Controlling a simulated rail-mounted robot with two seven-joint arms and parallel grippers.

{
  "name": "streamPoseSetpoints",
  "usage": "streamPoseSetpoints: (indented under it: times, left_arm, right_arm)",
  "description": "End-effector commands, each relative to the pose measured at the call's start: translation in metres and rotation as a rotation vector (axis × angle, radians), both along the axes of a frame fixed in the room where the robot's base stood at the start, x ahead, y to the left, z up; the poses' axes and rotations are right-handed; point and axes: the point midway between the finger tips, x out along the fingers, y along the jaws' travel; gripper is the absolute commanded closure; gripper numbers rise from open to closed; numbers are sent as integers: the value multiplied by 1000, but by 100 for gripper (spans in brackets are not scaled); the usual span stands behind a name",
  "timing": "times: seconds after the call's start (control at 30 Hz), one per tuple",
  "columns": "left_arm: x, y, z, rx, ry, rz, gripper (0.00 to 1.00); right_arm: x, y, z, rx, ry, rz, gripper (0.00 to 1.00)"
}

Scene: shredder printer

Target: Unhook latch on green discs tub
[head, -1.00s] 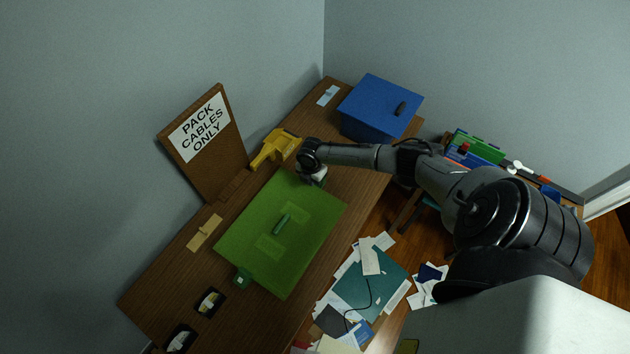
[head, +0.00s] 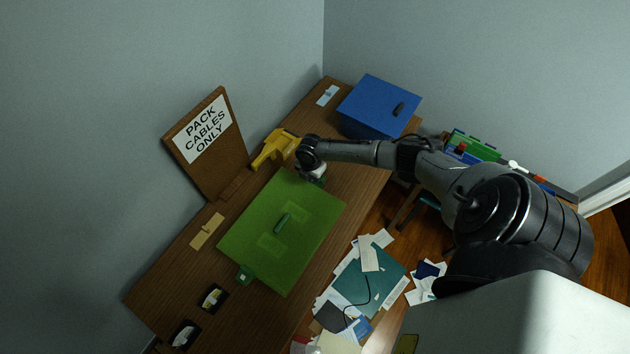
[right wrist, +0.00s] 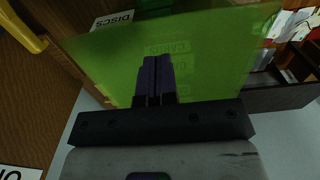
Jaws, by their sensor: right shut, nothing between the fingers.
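The green tub (head: 262,257) sits on the brown desk with its flat lid shut and a bar handle (head: 283,222) in the middle. No latch is clear at the fingers. My left gripper is out of view.
A yellow object (head: 272,148) lies close behind the tub. A blue box (head: 372,110) stands at the desk's far end. A board with a "PACK CABLES ONLY" sign (head: 207,127) leans at the wall. Papers (head: 370,253) lie right of the tub.

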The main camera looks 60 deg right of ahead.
Motion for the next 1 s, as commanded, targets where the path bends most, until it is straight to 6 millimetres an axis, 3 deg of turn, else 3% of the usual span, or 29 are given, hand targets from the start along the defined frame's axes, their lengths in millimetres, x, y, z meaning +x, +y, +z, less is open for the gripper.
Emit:
streamPoseSetpoints:
  times: [0.03, 0.47, 1.0]
  left_arm:
    - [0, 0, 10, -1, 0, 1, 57]
    - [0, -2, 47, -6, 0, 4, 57]
    - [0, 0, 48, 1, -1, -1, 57]
  right_arm:
    - [0, 0, 10, 0, 0, 0, 100]
    - [-1, 0, 50, -1, 1, 0, 100]
    - [0, 1, 51, 0, 1, 0, 100]
